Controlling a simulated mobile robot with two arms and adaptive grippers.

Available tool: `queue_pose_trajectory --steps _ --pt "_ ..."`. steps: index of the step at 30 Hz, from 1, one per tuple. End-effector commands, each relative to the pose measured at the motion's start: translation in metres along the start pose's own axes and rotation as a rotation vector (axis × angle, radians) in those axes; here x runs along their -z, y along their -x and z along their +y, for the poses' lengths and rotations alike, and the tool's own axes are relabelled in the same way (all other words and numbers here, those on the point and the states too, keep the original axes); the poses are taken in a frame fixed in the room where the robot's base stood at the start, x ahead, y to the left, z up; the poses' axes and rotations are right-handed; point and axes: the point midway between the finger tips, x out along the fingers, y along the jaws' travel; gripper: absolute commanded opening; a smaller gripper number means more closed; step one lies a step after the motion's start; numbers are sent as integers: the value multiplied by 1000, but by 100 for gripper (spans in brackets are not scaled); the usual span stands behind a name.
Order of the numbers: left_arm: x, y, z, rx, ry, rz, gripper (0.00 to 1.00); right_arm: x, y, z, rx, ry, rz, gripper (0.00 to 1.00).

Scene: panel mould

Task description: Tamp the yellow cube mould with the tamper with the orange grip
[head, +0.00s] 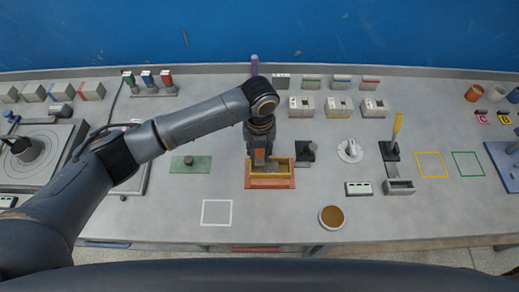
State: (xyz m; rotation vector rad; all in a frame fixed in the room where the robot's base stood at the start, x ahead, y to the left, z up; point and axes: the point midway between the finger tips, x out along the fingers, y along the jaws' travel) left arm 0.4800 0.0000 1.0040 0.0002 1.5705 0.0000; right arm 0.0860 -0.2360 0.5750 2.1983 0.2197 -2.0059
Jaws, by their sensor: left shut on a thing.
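The yellow cube mould (285,161) is an open yellow-rimmed box on an orange-brown base (270,183) near the middle of the table. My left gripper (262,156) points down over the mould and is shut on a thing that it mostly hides. I take this to be the tamper with the orange grip, though its grip colour does not show. Whether its foot touches the mould's fill I cannot tell. An empty-looking dark stand (306,152) is just right of the mould. My right gripper is not in view.
A yellow-gripped tool (397,127) stands upright in a dark holder to the right. A green plate (191,164) lies left, a round brown-filled dish (332,217) at front. The table around the white square (216,212) is clear.

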Motion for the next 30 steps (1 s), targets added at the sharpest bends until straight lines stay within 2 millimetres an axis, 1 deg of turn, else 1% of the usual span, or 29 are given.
queue_pose_trajectory --steps 8,11,25,30 --pt "0 -1 0 0 0 0 0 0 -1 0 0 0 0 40" --pt "0 -4 0 0 0 0 0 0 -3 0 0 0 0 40" --pt "0 -33 0 0 0 0 0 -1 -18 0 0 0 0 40" --pt "0 -37 0 0 0 0 0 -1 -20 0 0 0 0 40"
